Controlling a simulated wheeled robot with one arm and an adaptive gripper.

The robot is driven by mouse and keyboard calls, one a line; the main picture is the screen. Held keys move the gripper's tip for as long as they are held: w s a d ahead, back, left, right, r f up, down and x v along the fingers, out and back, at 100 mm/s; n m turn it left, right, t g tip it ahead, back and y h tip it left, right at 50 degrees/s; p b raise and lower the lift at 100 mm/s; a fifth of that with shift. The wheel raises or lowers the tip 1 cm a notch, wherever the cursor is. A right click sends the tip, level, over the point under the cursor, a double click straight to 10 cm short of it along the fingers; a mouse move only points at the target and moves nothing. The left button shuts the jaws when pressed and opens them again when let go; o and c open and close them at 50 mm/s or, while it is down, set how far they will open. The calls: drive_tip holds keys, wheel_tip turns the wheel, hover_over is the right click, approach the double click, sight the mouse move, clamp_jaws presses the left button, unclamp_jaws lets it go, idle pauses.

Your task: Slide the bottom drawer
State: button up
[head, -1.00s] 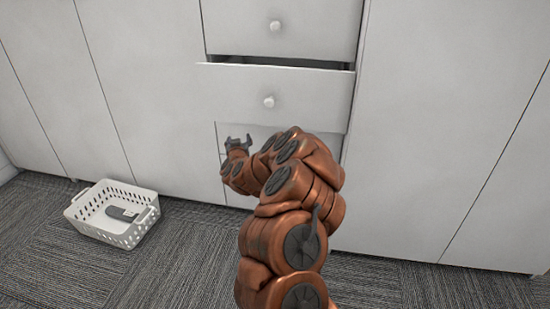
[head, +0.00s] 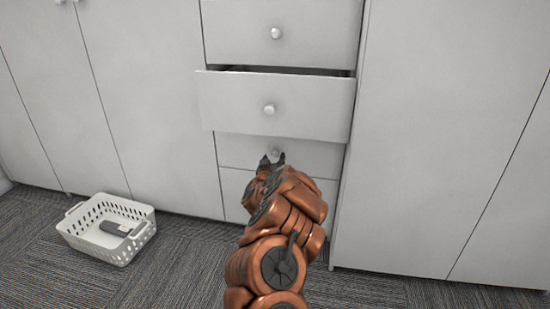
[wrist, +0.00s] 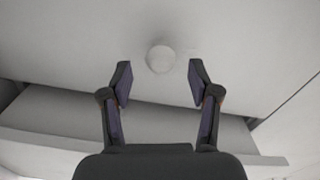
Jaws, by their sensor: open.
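A white drawer stack fills the centre of the head view. Its top drawer (head: 240,30) looks shut, and the drawer below it (head: 225,103) stands partly open. Under that is a third drawer front (head: 232,148), then the bottom drawer (head: 232,184), mostly hidden behind my arm. My gripper (head: 271,160) is open at the third drawer's small round knob (head: 275,152). In the wrist view, the open fingers (wrist: 160,80) point toward a round knob (wrist: 161,59) on a pale front. The knob lies between and slightly beyond the fingertips, with no clear contact.
The partly open drawer juts out just above my gripper. A white perforated basket (head: 75,233) with a dark grey and white item (head: 120,229) inside stands on the carpet at left. Tall shut cabinet panels (head: 430,130) flank the drawers. Carpet is clear at right.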

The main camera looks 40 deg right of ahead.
sight(274, 155)
drive_tip(key=shift+b+x, duration=0.7)
drive_tip(key=shift+x, duration=1)
clamp_jaws()
